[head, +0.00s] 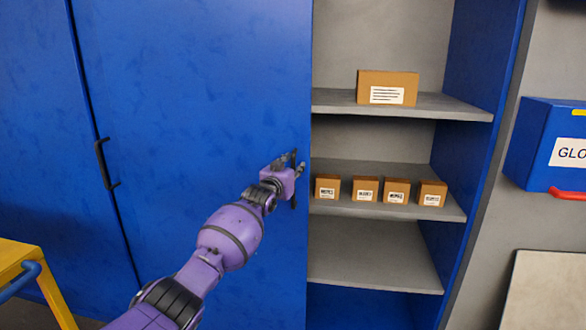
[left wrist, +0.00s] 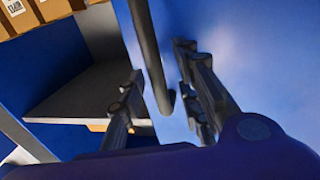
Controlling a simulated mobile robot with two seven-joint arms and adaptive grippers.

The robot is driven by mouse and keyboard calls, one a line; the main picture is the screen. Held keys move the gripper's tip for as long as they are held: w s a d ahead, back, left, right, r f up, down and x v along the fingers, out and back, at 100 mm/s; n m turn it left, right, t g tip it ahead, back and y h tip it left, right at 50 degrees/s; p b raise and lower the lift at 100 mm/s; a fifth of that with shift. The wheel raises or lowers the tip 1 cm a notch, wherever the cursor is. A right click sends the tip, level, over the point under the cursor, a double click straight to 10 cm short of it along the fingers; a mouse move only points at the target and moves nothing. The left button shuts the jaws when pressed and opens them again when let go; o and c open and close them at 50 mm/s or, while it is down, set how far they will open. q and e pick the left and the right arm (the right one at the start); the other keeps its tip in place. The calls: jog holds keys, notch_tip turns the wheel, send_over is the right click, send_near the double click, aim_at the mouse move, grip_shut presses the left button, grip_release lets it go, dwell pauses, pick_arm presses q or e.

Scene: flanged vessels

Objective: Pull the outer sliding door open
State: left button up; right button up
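A blue sliding door (head: 200,110) covers the middle of the cabinet, and its right edge borders the open shelves. A dark vertical handle (left wrist: 150,55) shows in the left wrist view, standing off the blue door face (left wrist: 240,50). My left gripper (head: 297,165) is at the door's right edge, where it hides most of that handle in the head view. In the left wrist view my left gripper's fingers (left wrist: 165,105) are spread, one on each side of the handle, with visible gaps. My right gripper is not in view.
Open shelves (head: 375,270) hold one larger carton (head: 387,88) and several small boxes (head: 365,188). Another dark handle (head: 105,165) is by the seam at left. A yellow-framed item (head: 22,258) stands lower left. A blue bin (head: 545,145) is at right.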

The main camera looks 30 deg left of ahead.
pick_arm(q)
jog(key=s+d, duration=0.1)
jog(key=s, duration=1.1)
dwell(0.5)
